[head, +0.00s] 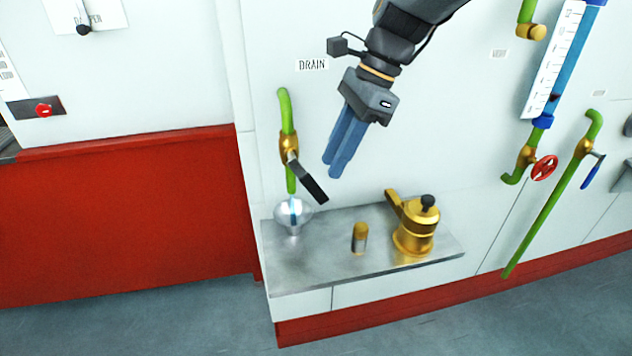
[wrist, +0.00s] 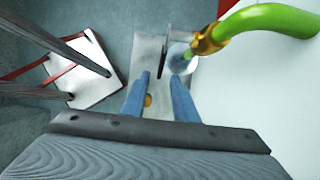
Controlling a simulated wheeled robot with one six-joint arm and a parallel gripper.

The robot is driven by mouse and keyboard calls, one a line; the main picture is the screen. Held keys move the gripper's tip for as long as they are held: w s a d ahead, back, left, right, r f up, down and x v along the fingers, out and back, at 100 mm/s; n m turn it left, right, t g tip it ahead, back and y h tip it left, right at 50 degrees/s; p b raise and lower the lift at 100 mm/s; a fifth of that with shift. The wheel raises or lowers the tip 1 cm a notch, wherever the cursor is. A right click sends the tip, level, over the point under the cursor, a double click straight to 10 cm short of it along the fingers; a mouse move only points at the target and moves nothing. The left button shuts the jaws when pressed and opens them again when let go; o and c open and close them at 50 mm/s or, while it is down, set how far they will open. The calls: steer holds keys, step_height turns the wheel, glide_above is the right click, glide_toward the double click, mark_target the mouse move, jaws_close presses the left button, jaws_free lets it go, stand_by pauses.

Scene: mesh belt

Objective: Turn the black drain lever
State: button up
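The black drain lever (head: 312,186) hangs from a brass valve (head: 288,145) on a green pipe (head: 285,105), under the DRAIN label (head: 312,65). It slants down and to the right. In the wrist view a thin dark strip beside the brass valve (wrist: 208,42) seems to be the lever, seen nearly edge-on. My gripper (head: 333,170) points down, its two blue fingers a little above and to the right of the lever in the head view. In the wrist view a gap shows between the fingertips (wrist: 159,76), with nothing clearly held. I cannot tell whether a finger touches the lever.
A glass funnel (head: 293,220) with a bluish streak above it stands below the drain pipe on a metal shelf (head: 325,272). A small brass-capped cylinder (head: 360,238) and a brass pot (head: 415,230) stand on the shelf. The white wall is close behind.

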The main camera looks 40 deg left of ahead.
mark_target(317, 183)
steer(key=x, duration=0.4)
steer(key=p+x, duration=0.1)
steer(key=x, duration=0.2)
steer(key=shift+s+a+f+p, duration=0.25)
steer(key=shift+s+a+p, duration=0.05)
steer(key=shift+s, duration=0.05)
steer(key=shift+c, duration=0.3)
jaws_close()
steer(key=shift+w, duration=0.1)
stand_by(0.8)
